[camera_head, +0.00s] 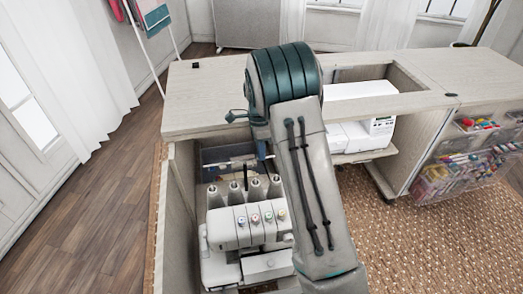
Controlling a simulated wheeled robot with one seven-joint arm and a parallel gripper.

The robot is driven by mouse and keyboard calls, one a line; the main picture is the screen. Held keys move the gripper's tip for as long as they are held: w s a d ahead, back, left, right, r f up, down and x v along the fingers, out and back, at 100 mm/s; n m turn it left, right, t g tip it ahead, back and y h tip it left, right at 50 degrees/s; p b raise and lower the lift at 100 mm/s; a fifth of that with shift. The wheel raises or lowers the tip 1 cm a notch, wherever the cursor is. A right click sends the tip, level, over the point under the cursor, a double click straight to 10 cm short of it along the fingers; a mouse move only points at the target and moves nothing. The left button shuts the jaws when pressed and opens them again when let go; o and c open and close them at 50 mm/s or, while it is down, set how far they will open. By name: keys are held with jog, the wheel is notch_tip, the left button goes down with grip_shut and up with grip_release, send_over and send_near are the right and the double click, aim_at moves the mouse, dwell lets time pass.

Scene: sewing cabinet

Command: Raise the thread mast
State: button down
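A white overlock machine (240,230) with several pale thread cones (235,193) stands in the open left bay of the cabinet. A thin dark upright post (245,176) rises among the cones. A thin light crossbar (222,164), which looks like the top of the thread mast, runs just above the cones. My arm comes up from the lower right and bends at a teal joint above the cabinet top. A narrow dark blue part of its end (262,150) shows close to the crossbar's right side. My fingers are mostly hidden behind the arm; contact cannot be told.
The wooden cabinet top (205,105) surrounds the bay closely. A white sewing machine (360,115) sits in the opening to the right. Clear bins of colourful supplies (462,170) hang on the right side. Woven rug (420,240) lies in front.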

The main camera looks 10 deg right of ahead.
notch_tip(320, 180, up, 20)
jog(key=p, duration=1.3)
jog(key=shift+f, duration=0.25)
jog(key=shift+w+r, duration=0.1)
jog(key=shift+w, duration=0.05)
jog(key=c, duration=1.7)
grip_release()
jog(key=shift+o, duration=0.8)
notch_tip(320, 180, up, 13)
jog(key=w, duration=0.2)
jog(key=shift+w+r+p, duration=0.2)
jog(key=shift+w+p, duration=0.05)
jog(key=shift+p, duration=0.2)
